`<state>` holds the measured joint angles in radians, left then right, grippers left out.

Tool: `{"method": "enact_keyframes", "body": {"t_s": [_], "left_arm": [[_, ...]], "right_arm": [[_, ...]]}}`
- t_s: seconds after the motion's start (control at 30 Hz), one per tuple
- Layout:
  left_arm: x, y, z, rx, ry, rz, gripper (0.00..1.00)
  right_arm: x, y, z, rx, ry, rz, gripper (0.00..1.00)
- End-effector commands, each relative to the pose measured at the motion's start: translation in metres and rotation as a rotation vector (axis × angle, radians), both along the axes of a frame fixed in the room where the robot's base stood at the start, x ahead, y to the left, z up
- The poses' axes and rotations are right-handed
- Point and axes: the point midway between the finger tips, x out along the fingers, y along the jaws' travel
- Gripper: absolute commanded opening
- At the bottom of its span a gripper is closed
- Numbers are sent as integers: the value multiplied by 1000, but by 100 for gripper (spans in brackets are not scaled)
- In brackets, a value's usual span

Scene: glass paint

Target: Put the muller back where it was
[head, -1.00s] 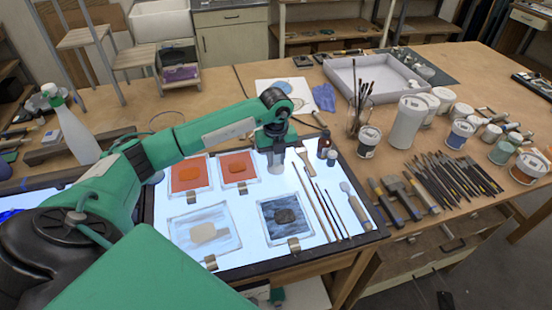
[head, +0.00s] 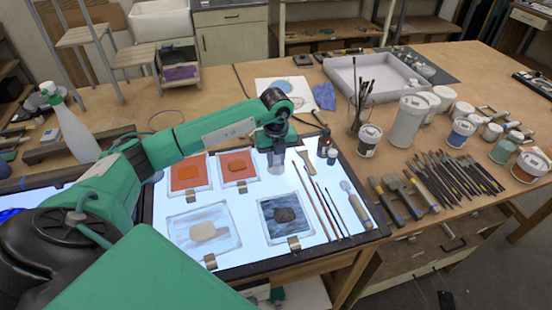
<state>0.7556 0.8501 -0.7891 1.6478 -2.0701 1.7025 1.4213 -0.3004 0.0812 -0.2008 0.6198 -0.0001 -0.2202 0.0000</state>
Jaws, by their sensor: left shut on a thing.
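My left gripper (head: 274,149) reaches in from the left and points down over the back of the lit panel (head: 245,205). It is shut on the muller (head: 277,166), a greyish, glassy piece showing just below the fingers. The muller is upright at the panel's back edge, right of the orange panes. I cannot tell whether its base touches the panel. My right gripper is not in view.
Two orange glass panes (head: 189,174), a pale pane (head: 203,232) and a dark pane (head: 285,215) lie on the panel. Brushes (head: 322,201) lie right of the muller, with a small brown bottle (head: 324,143) behind. Jars and tools crowd the right of the table.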

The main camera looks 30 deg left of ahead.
Motion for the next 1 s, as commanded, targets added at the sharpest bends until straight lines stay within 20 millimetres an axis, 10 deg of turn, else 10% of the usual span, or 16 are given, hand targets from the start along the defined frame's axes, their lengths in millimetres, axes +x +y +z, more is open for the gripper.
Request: {"method": "enact_keyframes", "body": {"t_s": [0.43,0.47,0.6,1.0], "left_arm": [[0,0,-5,-1,-1,0,4],[0,0,-4,-1,-1,0,24],[0,0,-4,-1,-1,0,47],[1,0,4,-1,-2,0,47]], "right_arm": [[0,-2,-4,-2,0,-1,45],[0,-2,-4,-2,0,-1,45],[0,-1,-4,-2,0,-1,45],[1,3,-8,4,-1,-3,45]]}}
